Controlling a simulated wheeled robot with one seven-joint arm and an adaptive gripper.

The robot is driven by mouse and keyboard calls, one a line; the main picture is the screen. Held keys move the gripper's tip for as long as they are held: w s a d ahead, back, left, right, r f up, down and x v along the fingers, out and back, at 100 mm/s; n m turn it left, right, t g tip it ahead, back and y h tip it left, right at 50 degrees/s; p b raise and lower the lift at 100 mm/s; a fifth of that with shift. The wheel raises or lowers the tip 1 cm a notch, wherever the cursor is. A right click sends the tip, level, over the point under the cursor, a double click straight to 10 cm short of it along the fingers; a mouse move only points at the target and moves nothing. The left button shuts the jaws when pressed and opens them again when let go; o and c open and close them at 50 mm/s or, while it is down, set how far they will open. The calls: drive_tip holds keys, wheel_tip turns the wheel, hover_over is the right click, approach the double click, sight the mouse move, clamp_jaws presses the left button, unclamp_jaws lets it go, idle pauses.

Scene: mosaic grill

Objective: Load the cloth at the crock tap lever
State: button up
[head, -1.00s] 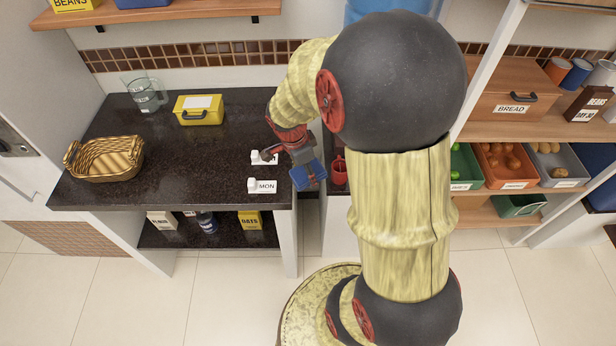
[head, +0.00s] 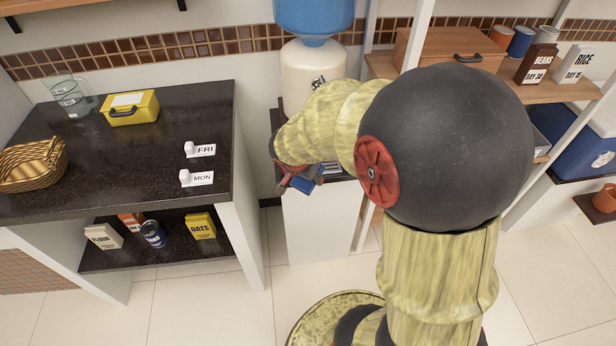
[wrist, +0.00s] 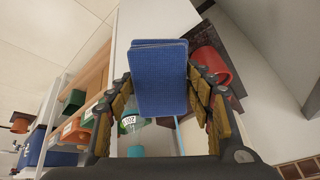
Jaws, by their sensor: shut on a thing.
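A folded blue cloth (wrist: 158,75) sits between the fingers of my gripper (head: 297,181), which is shut on it. A small part of the cloth (head: 305,186) shows in the head view. The cream crock (head: 312,68) stands against the back wall with a blue water bottle (head: 314,16) on top. Its metal tap (head: 318,82) is on the front, above and behind my gripper, which is apart from it. My arm hides the crock's lower right part. I cannot make out the lever's exact pose.
A red mug (wrist: 209,64) shows beside the cloth in the wrist view. The dark counter (head: 130,165) at left holds a basket (head: 30,168), a yellow box (head: 131,107), a clear jug (head: 70,98) and FRI and MON tags. Shelves stand at right.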

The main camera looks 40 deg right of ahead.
drive_tip(key=shift+w+d+f+p, duration=0.55)
drive_tip(key=shift+w+d, duration=0.75)
drive_tip(key=shift+d, duration=0.55)
drive_tip(key=shift+w+d+f+p, duration=0.4)
drive_tip(key=shift+w+d+p, duration=0.2)
drive_tip(key=shift+w+d, duration=1.05)
drive_tip(key=shift+w+d+f+p, duration=0.55)
drive_tip(key=shift+w+d, duration=0.45)
drive_tip(key=shift+d, duration=1.1)
drive_tip(key=shift+a+r, duration=0.1)
drive_tip(key=shift+a, duration=0.05)
drive_tip(key=s+a+b, duration=0.4)
drive_tip(key=a+b, duration=0.1)
drive_tip(key=a, duration=0.1)
drive_tip(key=shift+s+a, duration=0.15)
drive_tip(key=shift+s, duration=0.15)
drive_tip(key=shift+s+a+r, duration=0.75)
drive_tip(key=shift+a+r, duration=0.3)
drive_tip(key=shift+s+a+r, duration=0.7)
drive_tip(key=shift+a+r, duration=0.3)
